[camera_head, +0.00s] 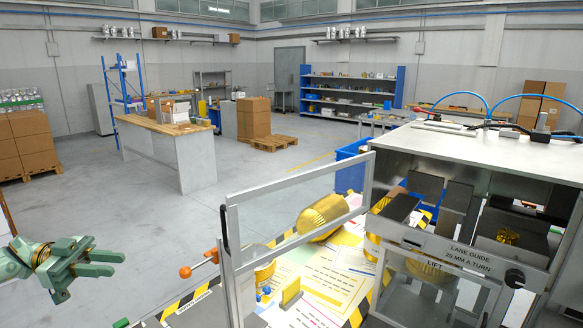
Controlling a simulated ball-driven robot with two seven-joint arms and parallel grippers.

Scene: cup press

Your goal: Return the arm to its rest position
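My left gripper (97,262) is at the lower left, over the grey floor. Its green fingers stand apart with a gap between them, and nothing shows in the gap. It is well left of the press (462,240) and touches nothing that I can see. Another golden piece (265,271) is lower left, partly hidden by the panel frame. A further golden cup (430,268) shows inside the press, partly hidden.
Orange knobs (185,272) stick out left of the panel. A bench with papers and black-yellow striped edging (187,301) lies below. A blue bin (351,166) stands behind the press. A workbench (165,126), cartons and shelves are farther back. The floor around my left gripper is clear.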

